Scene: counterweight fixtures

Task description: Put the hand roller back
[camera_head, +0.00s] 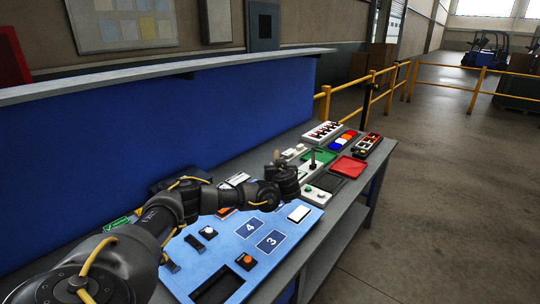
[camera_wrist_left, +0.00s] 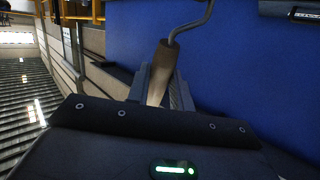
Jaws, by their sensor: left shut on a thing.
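My left gripper (camera_head: 281,170) is shut on the hand roller and holds it above the grey bench (camera_head: 350,228). In the left wrist view the hand roller (camera_wrist_left: 163,62) shows a brown tapered handle between the two fingers and a bent grey metal rod leading up out of the picture. The roller's drum end is not visible there. In the head view only a small brown tip of the hand roller (camera_head: 277,156) shows above the gripper. My right gripper is not in view.
A light blue board (camera_head: 215,257) with squares marked 3 and 4 and several switches lies under my left arm. Beyond the gripper are a red tray (camera_head: 349,166), a dark tray and several coloured fixtures. A tall blue panel (camera_head: 150,120) stands at the back left.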

